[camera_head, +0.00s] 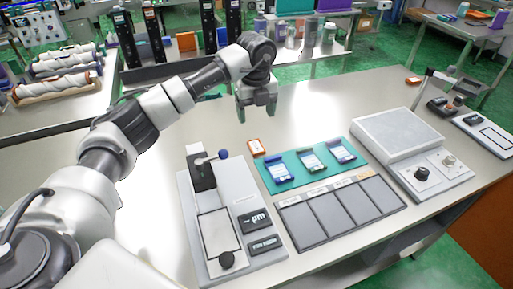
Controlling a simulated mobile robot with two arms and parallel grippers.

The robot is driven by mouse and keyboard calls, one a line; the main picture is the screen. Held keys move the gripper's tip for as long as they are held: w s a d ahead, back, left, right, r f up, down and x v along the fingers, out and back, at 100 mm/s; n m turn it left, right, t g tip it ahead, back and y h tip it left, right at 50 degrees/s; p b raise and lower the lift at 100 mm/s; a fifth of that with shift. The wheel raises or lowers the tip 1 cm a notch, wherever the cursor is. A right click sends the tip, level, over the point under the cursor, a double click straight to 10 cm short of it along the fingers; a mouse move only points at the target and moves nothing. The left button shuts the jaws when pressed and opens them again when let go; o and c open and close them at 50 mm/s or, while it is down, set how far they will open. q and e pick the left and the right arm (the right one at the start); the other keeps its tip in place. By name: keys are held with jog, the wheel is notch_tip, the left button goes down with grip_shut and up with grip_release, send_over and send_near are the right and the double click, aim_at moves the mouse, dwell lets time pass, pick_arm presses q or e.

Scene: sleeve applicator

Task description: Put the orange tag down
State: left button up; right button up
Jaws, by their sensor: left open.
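A small orange tag (255,147) with a pale face lies on the grey table, beside the back left corner of the green mat (272,187). Another small orange piece (413,80) lies near the back right edge of the table. My left gripper (257,116) points down, open and empty, behind the orange tag and apart from it in the picture. Its exact height over the table is hard to tell. My right gripper is not in view.
A grey lever device (188,204) stands left of the mat. A dark panel with several slots (300,225) lies in front. A grey plate device (399,130) stands right. The table behind the mat is clear.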

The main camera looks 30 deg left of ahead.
pick_arm(q)
send_over(256, 145)
notch_tip(256, 145, down, 6)
jog(key=shift+r, duration=0.15)
jog(key=shift+d+f+p, duration=0.1)
jog(key=shift+f+p, duration=0.5)
jog(key=shift+f, duration=2.5)
jog(key=c, duration=1)
jog(key=shift+r, duration=0.1)
